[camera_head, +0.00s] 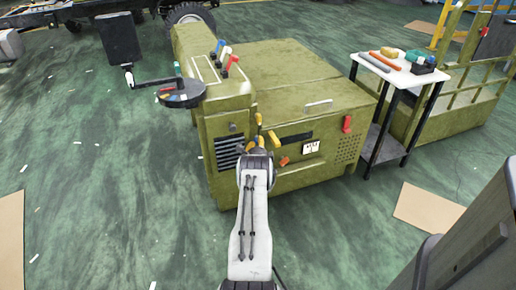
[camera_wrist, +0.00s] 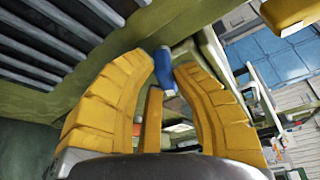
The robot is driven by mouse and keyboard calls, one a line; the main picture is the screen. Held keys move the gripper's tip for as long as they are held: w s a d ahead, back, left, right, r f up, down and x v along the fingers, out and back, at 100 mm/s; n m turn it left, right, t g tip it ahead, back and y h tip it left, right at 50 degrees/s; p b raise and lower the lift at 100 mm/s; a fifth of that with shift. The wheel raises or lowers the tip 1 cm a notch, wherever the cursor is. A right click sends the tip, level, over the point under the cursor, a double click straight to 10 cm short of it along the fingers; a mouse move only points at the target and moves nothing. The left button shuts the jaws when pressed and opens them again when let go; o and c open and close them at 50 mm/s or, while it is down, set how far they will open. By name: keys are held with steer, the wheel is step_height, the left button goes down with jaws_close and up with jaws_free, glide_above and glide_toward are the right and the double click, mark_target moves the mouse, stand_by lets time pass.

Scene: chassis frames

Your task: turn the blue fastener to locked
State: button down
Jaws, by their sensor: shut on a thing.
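The blue fastener (camera_wrist: 163,68) shows in the wrist view between the tips of my two yellow fingers. My gripper (camera_wrist: 164,73) is shut on it. In the head view my gripper (camera_head: 265,128) is at the front face of the olive-green machine (camera_head: 225,122), right of its dark vent slats. The fastener cannot be made out there, as my fingers cover that spot. Its turn angle and any lock marking cannot be read.
A red handle (camera_head: 347,123) and an orange one (camera_head: 284,161) sit on the machine's front. Coloured levers (camera_head: 228,60) and a round tray (camera_head: 182,97) are at its top left. A tool table (camera_head: 398,72) stands to the right. The floor at left is mostly open.

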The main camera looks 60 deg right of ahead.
steer(key=shift+w+r, duration=0.1)
steer(key=c, duration=1)
jaws_free()
steer(key=shift+a, duration=0.15)
steer(key=shift+v, duration=5.9)
